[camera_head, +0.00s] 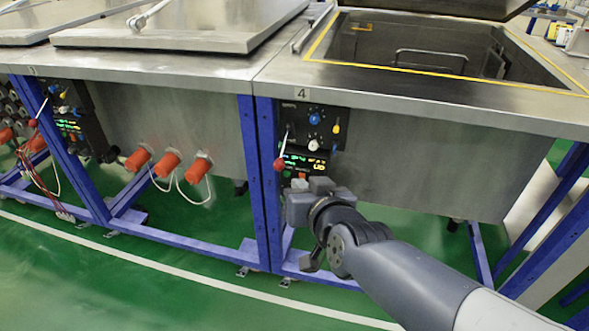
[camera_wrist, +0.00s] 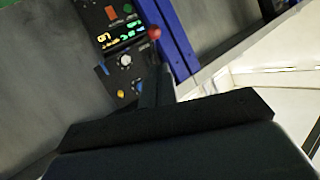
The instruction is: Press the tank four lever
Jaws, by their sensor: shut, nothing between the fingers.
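The tank four lever ends in a red ball knob (camera_head: 280,163) at the left edge of the control panel (camera_head: 318,124), under the label 4. The knob also shows in the wrist view (camera_wrist: 154,32), just beyond my fingers. My gripper (camera_head: 300,190) is shut and empty, below and slightly right of the knob in the head view. In the wrist view its fingers (camera_wrist: 157,85) point up the picture toward the knob and hide part of the lever. A small gap seems to remain between fingertips and knob, though depth is hard to tell. Tank four's lid (camera_head: 430,8) stands raised.
The panel has lit displays and small knobs beside the lever. A blue frame post (camera_head: 267,180) stands just left of it. The neighbouring tank at left has a closed lid (camera_head: 180,28), its own panel (camera_head: 75,115) and orange connectors (camera_head: 168,163). Green floor is clear in front.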

